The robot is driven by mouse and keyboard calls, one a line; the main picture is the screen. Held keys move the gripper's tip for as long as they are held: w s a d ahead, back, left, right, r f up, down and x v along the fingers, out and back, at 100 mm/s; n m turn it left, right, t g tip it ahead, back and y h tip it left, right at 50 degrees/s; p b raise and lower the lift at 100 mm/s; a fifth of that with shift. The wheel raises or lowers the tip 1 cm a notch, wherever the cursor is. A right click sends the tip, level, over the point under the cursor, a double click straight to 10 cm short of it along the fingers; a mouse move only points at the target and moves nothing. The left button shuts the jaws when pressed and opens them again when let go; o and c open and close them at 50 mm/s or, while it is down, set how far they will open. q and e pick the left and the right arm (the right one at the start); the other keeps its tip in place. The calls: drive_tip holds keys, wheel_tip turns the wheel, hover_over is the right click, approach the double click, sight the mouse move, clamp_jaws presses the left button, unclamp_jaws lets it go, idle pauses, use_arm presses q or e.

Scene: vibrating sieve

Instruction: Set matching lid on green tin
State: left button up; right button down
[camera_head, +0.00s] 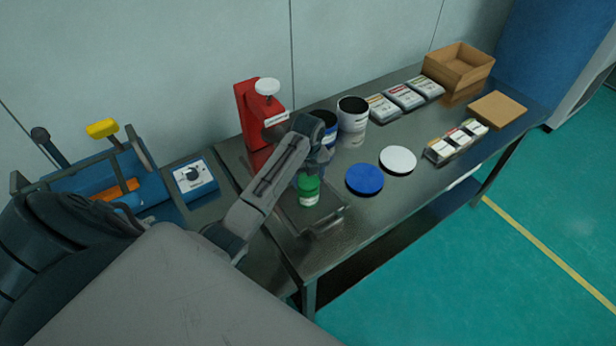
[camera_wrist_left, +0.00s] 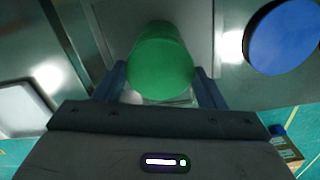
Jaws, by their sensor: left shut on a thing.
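The small green tin (camera_head: 309,200) stands on a dark tray near the front edge of the bench, with a pale label on its side. A green lid (camera_head: 308,183) shows at its top, and it also shows in the left wrist view (camera_wrist_left: 160,75). My left gripper (camera_head: 311,171) reaches down over it from above, with its fingers (camera_wrist_left: 160,85) shut on either side of the green lid. Whether the lid is fully seated on the tin I cannot tell. My right gripper is not in view.
A blue lid (camera_head: 364,179) and a white lid (camera_head: 398,160) lie flat to the right. An open dark-blue tin (camera_head: 329,141) and an open white tin (camera_head: 352,119) stand behind. A red device (camera_head: 246,112) stands at the back left. Labelled packs and a cardboard box (camera_head: 458,70) are farther right.

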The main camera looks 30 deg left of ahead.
use_arm(q)
drive_tip(key=shift+s+d+f, duration=0.2)
drive_tip(key=shift+s+f, duration=0.1)
drive_tip(key=shift+f, duration=0.3)
drive_tip(key=o, duration=0.9)
drive_tip(key=shift+o, duration=0.7)
drive_tip(key=shift+w+a, duration=0.2)
drive_tip(key=shift+w, duration=0.2)
drive_tip(key=shift+s+r, duration=0.1)
drive_tip(key=shift+r, duration=0.2)
drive_tip(key=shift+r, duration=3.9)
